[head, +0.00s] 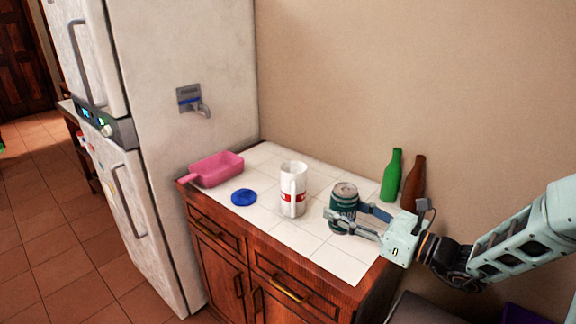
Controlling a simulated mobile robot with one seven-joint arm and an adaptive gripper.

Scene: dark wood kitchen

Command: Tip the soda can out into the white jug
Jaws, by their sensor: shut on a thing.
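The soda can (344,197) is dark green with a grey top and stands upright at the right part of the white tiled counter. My gripper (357,218) reaches in from the right and is shut on the can, one finger on each side. Whether the can's base touches the counter, I cannot tell. The white jug (293,178), tall with a red band and a handle toward me, stands upright just left of the can, a small gap apart. Its inside is hidden.
A green bottle (391,176) and a brown bottle (413,181) stand behind my gripper near the wall. A blue round item (244,197) and a pink tray with a handle (216,170) lie left of the jug. A white fridge (190,130) borders the counter's left.

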